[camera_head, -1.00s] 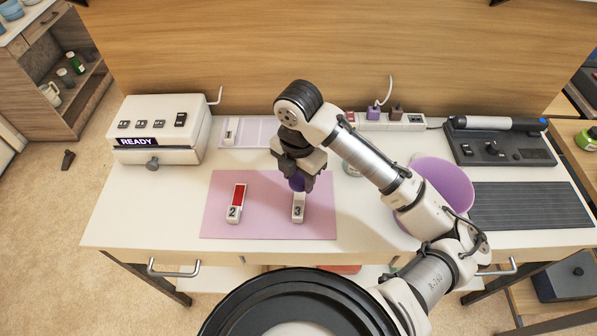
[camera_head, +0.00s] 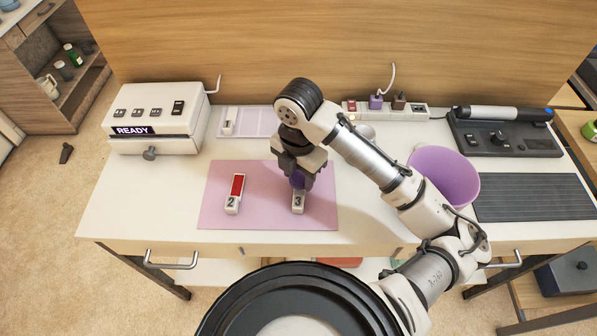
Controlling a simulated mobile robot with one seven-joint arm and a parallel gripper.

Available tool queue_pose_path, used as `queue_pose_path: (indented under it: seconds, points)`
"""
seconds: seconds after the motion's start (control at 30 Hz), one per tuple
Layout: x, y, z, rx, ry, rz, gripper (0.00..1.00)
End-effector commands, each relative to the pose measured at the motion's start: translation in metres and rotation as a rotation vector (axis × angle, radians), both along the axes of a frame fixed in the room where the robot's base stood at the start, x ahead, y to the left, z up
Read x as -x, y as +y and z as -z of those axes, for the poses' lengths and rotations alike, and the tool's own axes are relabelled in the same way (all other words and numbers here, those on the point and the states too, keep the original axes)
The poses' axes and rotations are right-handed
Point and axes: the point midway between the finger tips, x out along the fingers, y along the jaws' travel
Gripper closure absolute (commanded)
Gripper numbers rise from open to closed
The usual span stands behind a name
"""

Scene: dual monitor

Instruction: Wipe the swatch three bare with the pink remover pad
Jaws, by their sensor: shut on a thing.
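Swatch three (camera_head: 298,205) is a small white block marked 3, lying on the pink mat (camera_head: 265,219). Only its numbered near end shows clearly; its far part is hidden under my gripper. My gripper (camera_head: 297,182) points down over that far part, shut on a small rounded purple thing (camera_head: 298,180). It looks purple rather than pink, and I take it for the remover pad. I cannot tell whether it touches the swatch face.
Swatch two (camera_head: 235,193), with a red face, lies on the mat to the left. A white READY box (camera_head: 155,118), a pale tray (camera_head: 249,122) with swatch one (camera_head: 228,127), a power strip (camera_head: 419,107) and a purple bin (camera_head: 445,173) stand around.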

Motion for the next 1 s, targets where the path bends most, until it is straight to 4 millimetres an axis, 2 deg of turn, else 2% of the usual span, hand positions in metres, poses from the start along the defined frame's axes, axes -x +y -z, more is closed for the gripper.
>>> queue_pose_path:
  seconds: [1.0]
  points:
    - [0.000,0.000,0.019,0.000,0.000,0.000,0.73]
